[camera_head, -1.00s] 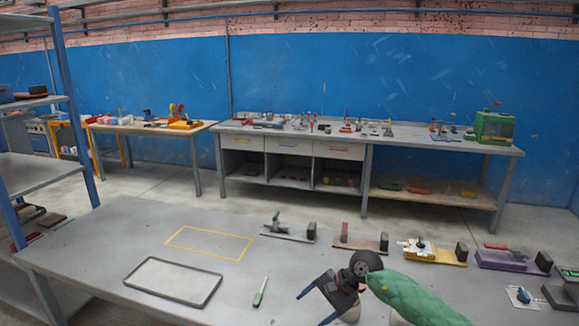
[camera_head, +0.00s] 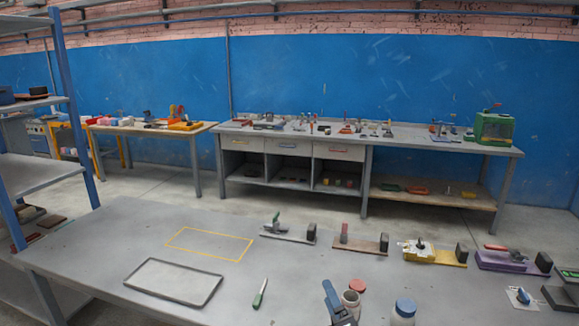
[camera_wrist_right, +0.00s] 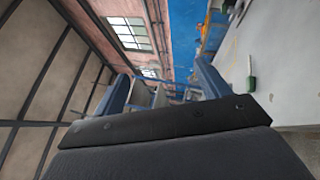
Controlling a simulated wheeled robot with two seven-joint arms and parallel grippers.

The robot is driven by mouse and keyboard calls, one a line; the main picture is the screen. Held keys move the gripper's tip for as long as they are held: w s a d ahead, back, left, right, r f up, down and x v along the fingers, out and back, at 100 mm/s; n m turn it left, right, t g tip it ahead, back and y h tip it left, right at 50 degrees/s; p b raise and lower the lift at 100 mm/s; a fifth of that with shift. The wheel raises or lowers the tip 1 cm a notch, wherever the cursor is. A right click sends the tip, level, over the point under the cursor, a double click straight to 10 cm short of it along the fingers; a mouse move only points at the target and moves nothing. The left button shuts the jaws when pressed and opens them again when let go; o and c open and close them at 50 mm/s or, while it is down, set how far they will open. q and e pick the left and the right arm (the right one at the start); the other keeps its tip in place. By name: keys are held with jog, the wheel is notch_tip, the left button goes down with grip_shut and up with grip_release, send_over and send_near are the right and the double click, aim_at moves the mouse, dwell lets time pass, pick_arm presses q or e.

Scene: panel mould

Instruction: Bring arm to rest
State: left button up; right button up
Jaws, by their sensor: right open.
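My right gripper (camera_head: 337,303) is at the bottom edge of the head view, partly cut off by the frame. One blue finger points up over the near side of the bench (camera_head: 90,245). In the right wrist view its two blue fingers stand well apart with nothing between them (camera_wrist_right: 160,88), so it is open and empty. Most of my right arm is out of the head view. My left gripper does not show.
Jars with a red lid (camera_head: 357,286) and a blue lid (camera_head: 404,308) stand near the right gripper. A grey tray (camera_head: 212,294), a green-handled tool (camera_head: 260,293) and a yellow outline (camera_head: 245,250) lie left. Clamps on bases, including a yellow one (camera_head: 450,257), line the right.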

jog(key=s+d+f+m+g+h, duration=0.4)
jog(key=s+d+f+m, duration=0.15)
jog(key=f+m, duration=0.2)
jog(key=s+d+f+m+g+h, duration=0.35)
jog(key=s+d+f+m, duration=0.2)
jog(key=f+m, duration=0.2)
jog(key=s+f+m+g+y, duration=0.1)
jog(key=s+f+m+g, duration=0.35)
jog(key=s, duration=0.65)
jog(key=s+f+m+g, duration=0.3)
jog(key=s+f+g, duration=0.2)
jog(key=s, duration=0.5)
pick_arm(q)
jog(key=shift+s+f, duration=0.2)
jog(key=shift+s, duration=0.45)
pick_arm(e)
jog(key=s+a+f+g, duration=0.1)
jog(key=a+f, duration=0.1)
jog(key=f, duration=1.3)
jog(key=s+a+f, duration=0.1)
jog(key=a+f, duration=0.1)
jog(key=f, duration=1.2)
jog(key=shift+s+a+f+g+y, duration=0.2)
jog(key=shift+s+f+g+y, duration=0.15)
jog(key=shift+s+f+g, duration=0.05)
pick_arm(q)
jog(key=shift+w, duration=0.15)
